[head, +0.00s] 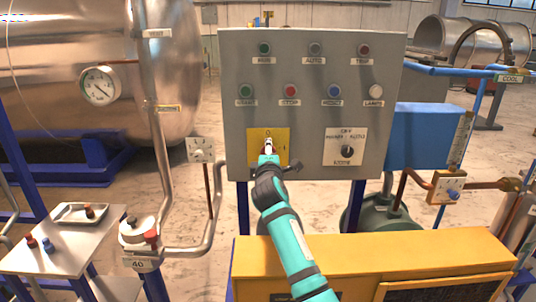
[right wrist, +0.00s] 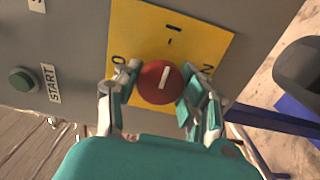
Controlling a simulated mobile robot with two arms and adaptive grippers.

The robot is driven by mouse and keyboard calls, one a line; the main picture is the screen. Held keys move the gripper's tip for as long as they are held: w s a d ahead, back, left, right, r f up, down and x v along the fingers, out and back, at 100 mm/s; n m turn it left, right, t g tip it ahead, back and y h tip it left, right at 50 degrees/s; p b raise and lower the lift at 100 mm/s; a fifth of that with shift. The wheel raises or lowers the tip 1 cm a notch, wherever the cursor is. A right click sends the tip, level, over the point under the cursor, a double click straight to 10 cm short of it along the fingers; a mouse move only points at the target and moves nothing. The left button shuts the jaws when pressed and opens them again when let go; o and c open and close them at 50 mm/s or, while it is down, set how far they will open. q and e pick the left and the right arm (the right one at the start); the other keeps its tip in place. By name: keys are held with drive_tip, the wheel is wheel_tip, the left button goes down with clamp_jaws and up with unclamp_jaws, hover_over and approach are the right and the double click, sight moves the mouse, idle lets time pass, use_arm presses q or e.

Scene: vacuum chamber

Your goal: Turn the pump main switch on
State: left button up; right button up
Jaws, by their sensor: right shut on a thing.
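The pump main switch is a round red knob (right wrist: 160,82) with a white bar, on a yellow plate (head: 282,135) low on the grey control panel. The plate also shows in the right wrist view (right wrist: 195,35), where an O mark is at left and an I mark at top. The white bar there is near upright, leaning slightly right, roughly in line with the I mark. My right gripper (right wrist: 158,92) is shut on the knob, one finger on each side. In the head view the gripper (head: 268,148) hides most of the knob. My left gripper is not in view.
The grey panel (head: 310,105) carries a row of lamps, several push buttons and a black selector (head: 347,150) right of the switch. A green START button (right wrist: 23,80) is near the gripper. A yellow cabinet (head: 400,255) stands below; pipes and a side table (head: 80,240) are left.

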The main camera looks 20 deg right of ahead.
drive_tip(key=shift+f, duration=0.15)
drive_tip(key=o, duration=1.2)
drive_tip(key=v, duration=1.2)
drive_tip(key=shift+s, duration=0.1)
